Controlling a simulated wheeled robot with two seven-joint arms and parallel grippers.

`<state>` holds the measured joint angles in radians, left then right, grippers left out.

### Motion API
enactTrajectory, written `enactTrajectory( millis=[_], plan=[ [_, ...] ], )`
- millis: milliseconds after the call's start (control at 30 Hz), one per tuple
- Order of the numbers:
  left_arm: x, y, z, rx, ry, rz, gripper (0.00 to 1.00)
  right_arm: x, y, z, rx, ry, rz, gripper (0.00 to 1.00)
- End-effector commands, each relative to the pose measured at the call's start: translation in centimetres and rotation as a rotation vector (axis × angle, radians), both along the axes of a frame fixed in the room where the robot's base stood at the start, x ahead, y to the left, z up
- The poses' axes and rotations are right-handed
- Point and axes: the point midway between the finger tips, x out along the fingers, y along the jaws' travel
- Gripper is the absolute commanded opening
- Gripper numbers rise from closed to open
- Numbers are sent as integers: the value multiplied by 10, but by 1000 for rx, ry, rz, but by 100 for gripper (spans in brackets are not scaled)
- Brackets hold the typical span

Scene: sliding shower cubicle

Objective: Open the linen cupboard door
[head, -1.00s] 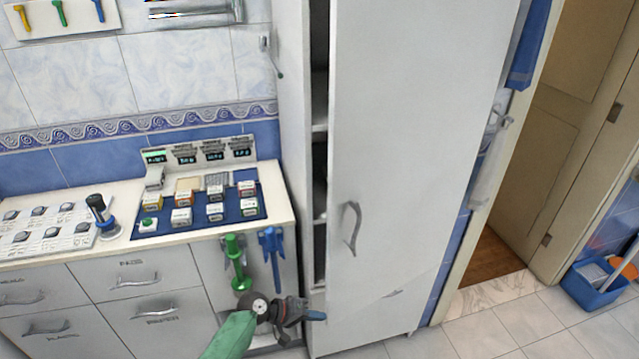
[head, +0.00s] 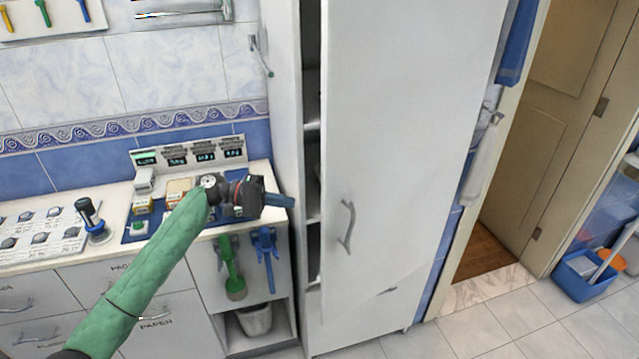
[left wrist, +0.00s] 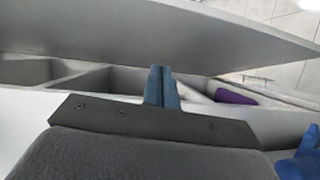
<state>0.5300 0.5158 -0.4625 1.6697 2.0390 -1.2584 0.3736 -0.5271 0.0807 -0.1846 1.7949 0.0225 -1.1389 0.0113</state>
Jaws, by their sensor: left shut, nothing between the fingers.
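The tall white linen cupboard door (head: 400,150) stands ajar in the head view. A dark gap with shelves (head: 312,190) shows along its left edge. A curved grey handle (head: 347,226) is on the door's front, near that edge. My left gripper (head: 290,201) is shut and empty, pointing right, just left of the gap in the picture. In the left wrist view, the blue fingertips (left wrist: 161,86) are together at the opening between door (left wrist: 140,35) and cupboard, with shelf compartments behind. I cannot tell whether they touch the door. My right gripper is out of view.
A white counter (head: 260,180) with small boxes on a blue mat stands left of the cupboard. Green and blue tools (head: 266,255) hang below it. A wooden door (head: 545,130) and a blue bucket (head: 588,276) are at right. The tiled floor before the cupboard looks clear.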

Motion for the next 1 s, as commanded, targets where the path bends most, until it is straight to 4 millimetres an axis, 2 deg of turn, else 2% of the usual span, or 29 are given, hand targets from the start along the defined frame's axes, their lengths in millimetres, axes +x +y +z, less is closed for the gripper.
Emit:
enactTrajectory(
  millis=[33, 100, 200, 300, 467, 567, 700, 1000],
  plan=[
    [4, 6, 23, -19, 4, -18, 0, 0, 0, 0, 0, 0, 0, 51],
    [7, 13, 48, -48, 17, -42, 0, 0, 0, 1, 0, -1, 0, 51],
    [8, 19, 73, -78, 30, -70, 0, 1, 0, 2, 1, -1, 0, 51],
    [9, 23, 86, -93, 37, -84, 0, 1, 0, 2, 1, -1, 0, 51],
    [8, 19, 91, -99, 41, -90, 0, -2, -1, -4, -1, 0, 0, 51],
    [6, 12, 92, -99, 40, -89, 0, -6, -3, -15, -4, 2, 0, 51],
    [3, -2, 92, -98, 40, -90, 0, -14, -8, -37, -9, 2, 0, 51],
    [-4, -38, 93, -98, 41, -89, 0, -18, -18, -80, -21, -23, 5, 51]
  ],
)
